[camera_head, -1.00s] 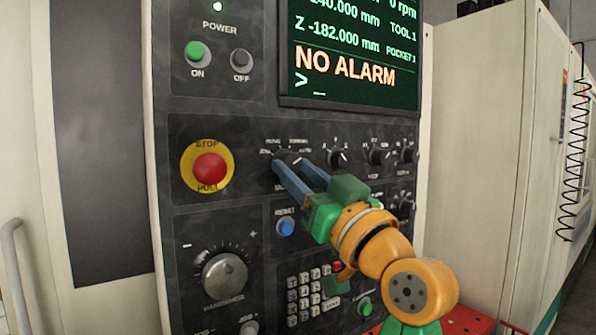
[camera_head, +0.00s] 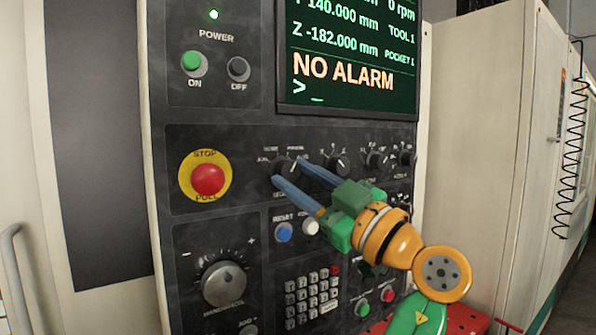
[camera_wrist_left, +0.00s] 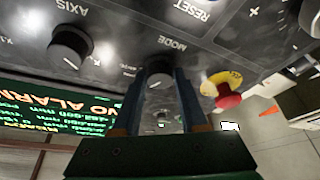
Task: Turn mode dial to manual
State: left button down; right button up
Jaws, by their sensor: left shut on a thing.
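The mode dial (camera_head: 283,166) is a dark round knob in the upper left of the dial row, below the screen. In the left wrist view the dial (camera_wrist_left: 155,72) sits between my two finger ends, beside the word MODE. My left gripper (camera_head: 287,172) has long blue fingers and is shut on the dial, one finger lower left and one upper right of it. In the left wrist view my gripper (camera_wrist_left: 160,78) comes up from below. The small labels around the dial are too blurred to read surely, and the fingers partly hide them. My right gripper is not in view.
The red stop button (camera_head: 208,179) on its yellow ring is close left of the dial. An axis dial (camera_head: 337,164) is close right. A blue reset button (camera_head: 283,232) and a white button (camera_head: 310,226) lie below. The screen (camera_head: 350,60) is above.

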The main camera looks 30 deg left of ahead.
pick_arm(q)
jog(key=shift+r+n+g+p, duration=0.1)
jog(key=shift+n+g+p, duration=0.5)
jog(key=shift+n, duration=0.7)
jog(key=shift+c, duration=2.2)
grip_release()
jog(key=shift+w, duration=0.1)
jog(key=b+v, duration=0.2)
jog(key=v, duration=0.5)
jog(key=shift+d, duration=0.15)
